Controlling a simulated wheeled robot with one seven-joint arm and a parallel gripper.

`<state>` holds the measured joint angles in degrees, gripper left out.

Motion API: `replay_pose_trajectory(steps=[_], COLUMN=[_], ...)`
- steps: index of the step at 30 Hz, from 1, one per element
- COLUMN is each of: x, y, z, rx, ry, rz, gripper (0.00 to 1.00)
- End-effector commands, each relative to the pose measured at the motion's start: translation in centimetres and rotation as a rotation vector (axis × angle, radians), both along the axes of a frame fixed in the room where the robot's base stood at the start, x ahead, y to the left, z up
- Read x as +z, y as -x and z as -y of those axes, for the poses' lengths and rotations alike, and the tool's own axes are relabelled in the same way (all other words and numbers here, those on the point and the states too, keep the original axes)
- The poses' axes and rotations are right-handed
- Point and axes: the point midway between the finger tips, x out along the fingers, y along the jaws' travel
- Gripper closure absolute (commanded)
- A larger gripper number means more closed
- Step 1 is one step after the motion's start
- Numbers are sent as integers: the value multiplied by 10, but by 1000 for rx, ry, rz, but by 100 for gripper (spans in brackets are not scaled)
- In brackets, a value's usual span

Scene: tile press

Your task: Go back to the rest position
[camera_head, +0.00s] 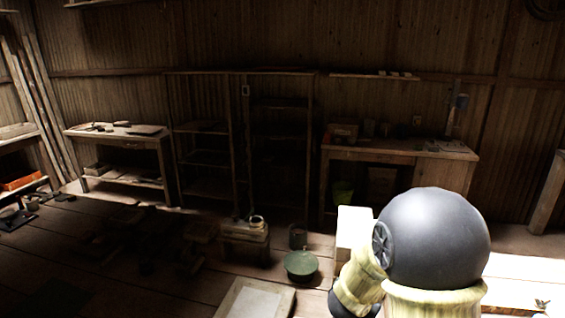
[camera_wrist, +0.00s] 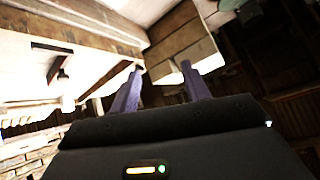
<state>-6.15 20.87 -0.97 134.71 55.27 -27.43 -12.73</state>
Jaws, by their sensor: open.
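My gripper (camera_wrist: 160,82) shows in the wrist view with its two purple-grey fingers spread apart. Nothing is between the fingers. Beyond them are pale wooden boards and a block-like wooden piece (camera_wrist: 183,42), apart from the fingertips as far as I can tell. In the head view, a large dark round joint and yellowish links of my own arm fill the lower right. My gripper is not visible in that view. The tile press cannot be made out clearly in either view.
A wooden workbench (camera_head: 455,155) stands at the back right, and another table (camera_head: 110,135) at the left. Dark shelves (camera_head: 205,155) stand between them. A green basin (camera_head: 301,264), a small stool (camera_head: 243,238) and a pale box (camera_head: 353,228) are on the plank floor. The floor at left is dim.

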Motion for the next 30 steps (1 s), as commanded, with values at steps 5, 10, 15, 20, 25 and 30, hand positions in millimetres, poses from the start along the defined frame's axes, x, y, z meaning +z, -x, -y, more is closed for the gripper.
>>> replay_pose_trajectory(steps=[5, 10, 15, 20, 25, 30], x=[21, 32, 41, 44, 43, 43], y=[31, 78, 137, 173, 180, 179], z=[-32, -49, -47, -38, -35, -35], rx=[247, 452, 611, 682, 693, 693], ry=[-73, -89, -55, -11, -2, -2], rz=[-103, -254, -440, -566, -595, -593], gripper=[53, 53, 53, 53, 53, 53])
